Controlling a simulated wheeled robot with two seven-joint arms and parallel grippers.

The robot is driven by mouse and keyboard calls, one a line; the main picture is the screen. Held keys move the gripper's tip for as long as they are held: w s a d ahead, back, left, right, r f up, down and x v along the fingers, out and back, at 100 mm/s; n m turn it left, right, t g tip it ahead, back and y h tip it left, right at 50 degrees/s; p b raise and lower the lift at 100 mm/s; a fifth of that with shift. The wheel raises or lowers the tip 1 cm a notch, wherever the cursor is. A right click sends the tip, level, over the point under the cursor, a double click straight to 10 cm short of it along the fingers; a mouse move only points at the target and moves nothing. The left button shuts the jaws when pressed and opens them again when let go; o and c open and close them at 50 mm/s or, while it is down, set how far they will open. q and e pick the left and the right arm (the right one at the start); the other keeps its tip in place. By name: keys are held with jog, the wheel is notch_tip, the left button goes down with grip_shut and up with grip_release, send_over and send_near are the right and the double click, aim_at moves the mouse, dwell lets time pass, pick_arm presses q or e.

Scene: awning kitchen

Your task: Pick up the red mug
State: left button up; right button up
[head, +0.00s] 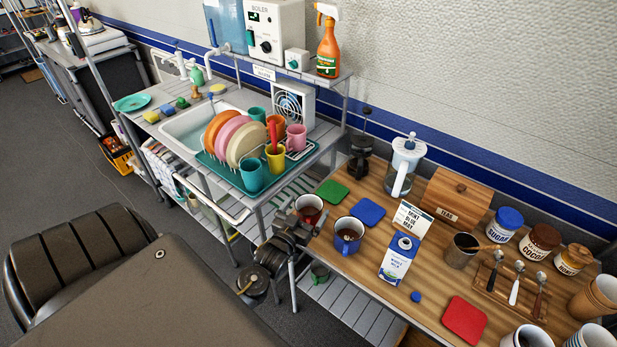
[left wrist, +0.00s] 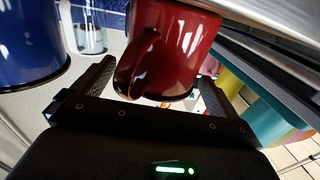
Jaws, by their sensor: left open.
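The red mug (head: 309,206) stands at the left front edge of the wooden counter, with a dark inside. My left gripper (head: 297,221) is right at it on the near left side and hides part of it. In the left wrist view, the red mug (left wrist: 175,50) fills the space between the two open fingers, its handle facing the gripper. I cannot tell whether a finger touches it. The blue mug (head: 348,234) stands close by on the right, and it also shows in the left wrist view (left wrist: 28,40). My right gripper is not in view.
A green mat (head: 331,192) is behind. The dish rack (head: 220,171) with plates and cups is left. A red mat (head: 464,320) lies at front right.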

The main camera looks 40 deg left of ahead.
pick_arm(q)
jog(key=shift+w+a, duration=0.1)
jog(key=shift+w, duration=0.3)
jog(key=c, duration=1.1)
jog(key=shift+r, duration=0.2)
jog(key=shift+r+b, duration=0.35)
jog(key=shift+r, duration=0.45)
jog(key=s+a+r+b, duration=0.2)
jog(key=s+a+r, duration=0.4)
jog(key=s+r, duration=0.5)
jog(key=shift+s+a+b, duration=0.3)
jog(key=shift+s+a, duration=0.05)
jog(key=shift+s, duration=0.25)
